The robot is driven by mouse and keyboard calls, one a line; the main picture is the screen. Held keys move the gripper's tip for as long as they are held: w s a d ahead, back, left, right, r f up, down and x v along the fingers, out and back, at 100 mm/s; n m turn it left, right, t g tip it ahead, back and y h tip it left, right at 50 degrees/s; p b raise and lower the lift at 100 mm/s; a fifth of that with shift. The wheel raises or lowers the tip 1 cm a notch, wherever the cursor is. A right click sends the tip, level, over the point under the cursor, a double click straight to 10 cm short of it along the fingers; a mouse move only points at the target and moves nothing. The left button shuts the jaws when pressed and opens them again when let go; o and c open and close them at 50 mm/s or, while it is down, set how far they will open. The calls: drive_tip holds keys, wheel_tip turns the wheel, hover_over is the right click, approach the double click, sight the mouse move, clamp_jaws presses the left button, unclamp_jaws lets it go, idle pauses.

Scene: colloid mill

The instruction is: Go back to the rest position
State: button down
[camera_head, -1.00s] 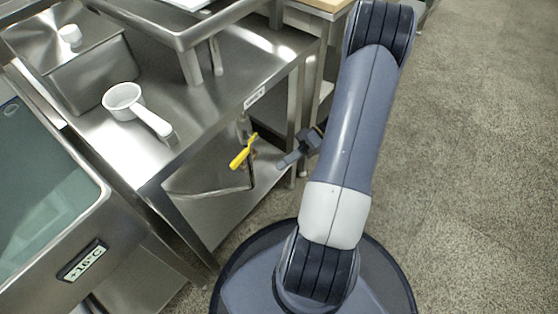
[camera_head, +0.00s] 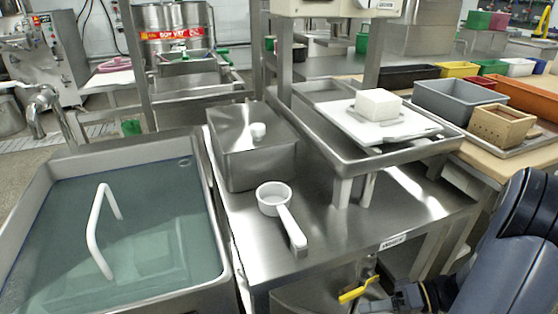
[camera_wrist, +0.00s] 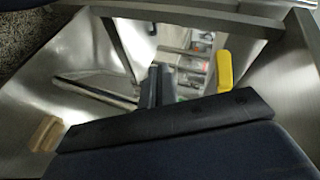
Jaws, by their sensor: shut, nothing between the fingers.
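My gripper (camera_wrist: 155,86) is shut and empty, its two dark fingers together in the middle of the wrist view. In the head view my arm comes in from the lower right, and part of my gripper (camera_head: 402,301) shows at the bottom edge, low in front of the steel table. A yellow handle (camera_head: 358,290) is just left of it there. In the wrist view the yellow handle (camera_wrist: 224,70) stands right of the fingers, apart from them.
The steel table (camera_head: 330,245) bears a white ladle (camera_head: 275,200), a lidded steel box (camera_head: 250,150) and a tray (camera_head: 330,100) with a white block (camera_head: 378,104). A water basin (camera_head: 215,225) is at left. Coloured bins (camera_head: 455,100) stand at back right.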

drive_tip(key=shift+w+d+r+n+h, duration=0.15)
drive_tip(key=shift+w+d+r+h, duration=0.2)
drive_tip(key=shift+d+h, duration=0.15)
drive_tip(key=shift+w+d+r+n+h, duration=0.15)
drive_tip(key=shift+w+d+r+h, duration=0.2)
drive_tip(key=shift+h, duration=0.25)
drive_tip(key=shift+s+d, duration=0.1)
drive_tip(key=shift+f, duration=0.1)
